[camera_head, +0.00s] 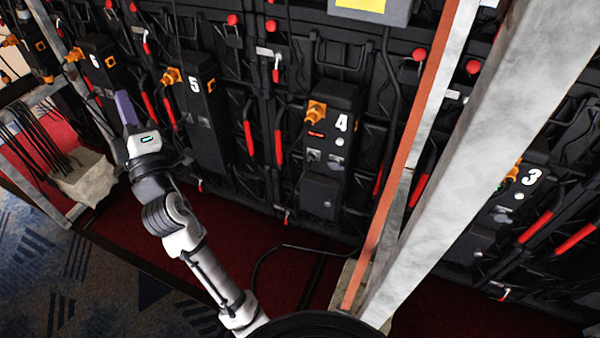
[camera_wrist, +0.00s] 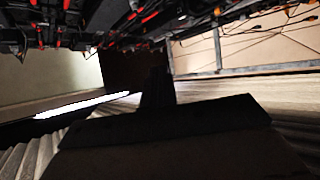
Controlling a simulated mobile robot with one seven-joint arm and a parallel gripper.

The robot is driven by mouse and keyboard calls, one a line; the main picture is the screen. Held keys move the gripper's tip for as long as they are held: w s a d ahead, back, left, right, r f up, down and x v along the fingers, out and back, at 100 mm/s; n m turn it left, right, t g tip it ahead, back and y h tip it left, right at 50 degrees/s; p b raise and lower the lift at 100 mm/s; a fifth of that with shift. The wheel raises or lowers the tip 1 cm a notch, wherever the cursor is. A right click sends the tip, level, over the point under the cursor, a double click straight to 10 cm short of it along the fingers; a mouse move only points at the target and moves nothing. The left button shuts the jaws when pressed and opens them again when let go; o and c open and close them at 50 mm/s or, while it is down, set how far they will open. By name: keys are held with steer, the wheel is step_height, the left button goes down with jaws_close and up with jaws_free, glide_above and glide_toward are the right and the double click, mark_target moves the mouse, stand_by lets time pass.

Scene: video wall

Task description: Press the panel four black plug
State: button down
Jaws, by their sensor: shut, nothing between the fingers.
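Panel four (camera_head: 326,185) is a black upright box with a white "4" on the video wall, right of centre in the head view. An orange plug (camera_head: 315,112) sits at its upper left, above a small red-lit display (camera_head: 316,135). Below are small grey-and-dark connectors (camera_head: 314,155); I cannot tell which part is the black plug. My gripper (camera_head: 125,106) is at the left in the head view, in front of the wall near panels five and six, well left of panel four. It is shut and empty. In the wrist view my gripper (camera_wrist: 157,88) is a dark silhouette.
Panel five (camera_head: 203,125) and panel six (camera_head: 103,68) are left of panel four; panel three (camera_head: 495,215) is right. A large pale slanted beam (camera_head: 490,140) and an orange-edged post (camera_head: 398,180) stand between panels four and three. Red carpet (camera_head: 285,270) lies below.

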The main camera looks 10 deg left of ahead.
mark_target(304, 170)
steer(key=w+d+f+n+h+p, duration=0.1)
steer(key=w+d+f+h, duration=0.1)
steer(key=w+f+h, duration=0.3)
steer(key=w+d+f+n+h, duration=0.1)
steer(key=w+d+f+h, duration=0.2)
steer(key=f, duration=0.5)
steer(key=s+d+f+n+g+h+p, duration=0.1)
steer(key=d+f+n+h, duration=0.3)
steer(key=d+f, duration=0.6)
steer(key=s+d+f+n+h+p, duration=0.1)
steer(key=d+f+n+h, duration=0.4)
steer(key=f, duration=0.9)
steer(key=d+h+p, duration=0.1)
steer(key=d+h, duration=0.2)
steer(key=d, duration=0.2)
steer(key=shift+d+f+g, duration=0.15)
steer(key=shift+f+g, duration=0.15)
steer(key=shift+g, duration=0.1)
steer(key=b+x, duration=0.2)
steer(key=x, duration=1.1)
steer(key=shift+w+d, duration=0.15)
steer(key=shift+w, duration=0.25)
steer(key=shift+r, duration=0.1)
